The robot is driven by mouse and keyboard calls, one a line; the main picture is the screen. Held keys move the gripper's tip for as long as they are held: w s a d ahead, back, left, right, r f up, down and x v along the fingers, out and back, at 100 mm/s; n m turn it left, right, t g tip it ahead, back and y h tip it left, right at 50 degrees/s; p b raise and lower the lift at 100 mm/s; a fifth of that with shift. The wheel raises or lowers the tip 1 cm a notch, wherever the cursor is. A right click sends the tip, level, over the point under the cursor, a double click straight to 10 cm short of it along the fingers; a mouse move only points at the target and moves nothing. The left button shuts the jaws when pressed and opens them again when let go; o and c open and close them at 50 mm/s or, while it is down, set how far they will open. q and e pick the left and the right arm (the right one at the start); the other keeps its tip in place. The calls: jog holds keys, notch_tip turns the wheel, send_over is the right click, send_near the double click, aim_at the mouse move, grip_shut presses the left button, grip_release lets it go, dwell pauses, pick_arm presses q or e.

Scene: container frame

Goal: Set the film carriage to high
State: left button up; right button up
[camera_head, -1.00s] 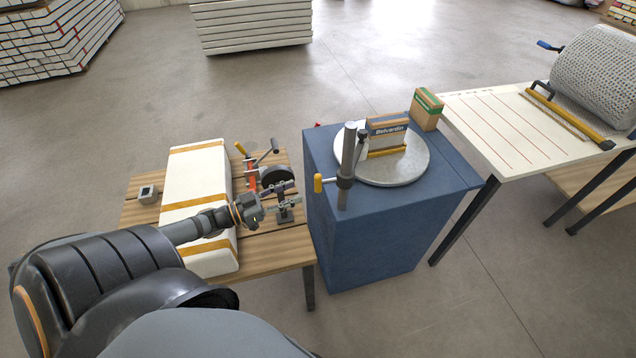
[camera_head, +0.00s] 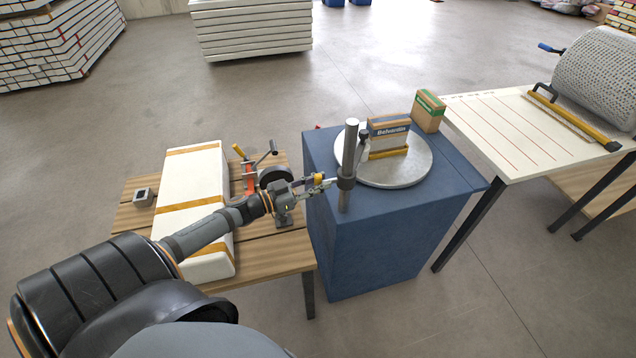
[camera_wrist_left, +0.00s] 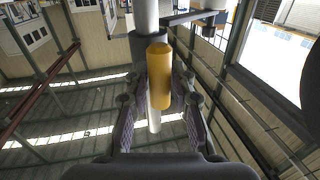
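The film carriage is a dark collar (camera_head: 346,184) low on an upright grey post (camera_head: 350,145) at the front of the blue cabinet. Its yellow handle (camera_head: 318,179) points left towards my arm. My left gripper (camera_head: 313,184) is at this handle. In the left wrist view the yellow handle (camera_wrist_left: 159,75) lies between the two spread fingers of the gripper (camera_wrist_left: 160,92), with a visible gap on each side. The post (camera_wrist_left: 146,15) and collar show behind it. My right gripper is not in view.
A round grey turntable (camera_head: 410,172) on the blue cabinet (camera_head: 375,245) carries a Belvardin box (camera_head: 388,130). A second box (camera_head: 428,111) stands behind. A slatted table (camera_head: 275,257) with a long white package (camera_head: 190,175) and a hand-cranked device (camera_head: 262,172) lies left.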

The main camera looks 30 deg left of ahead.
pick_arm(q)
grip_shut()
notch_tip(320, 180, up, 8)
jog(key=p, duration=0.7)
jog(key=shift+w, duration=0.1)
jog(key=shift+f, duration=0.15)
jog(key=shift+o, duration=0.6)
grip_release()
jog(key=o, duration=0.4)
jog(key=shift+a, duration=0.1)
jog(key=shift+o, duration=0.2)
jog(key=shift+s+f, duration=0.1)
jog(key=shift+s, duration=0.1)
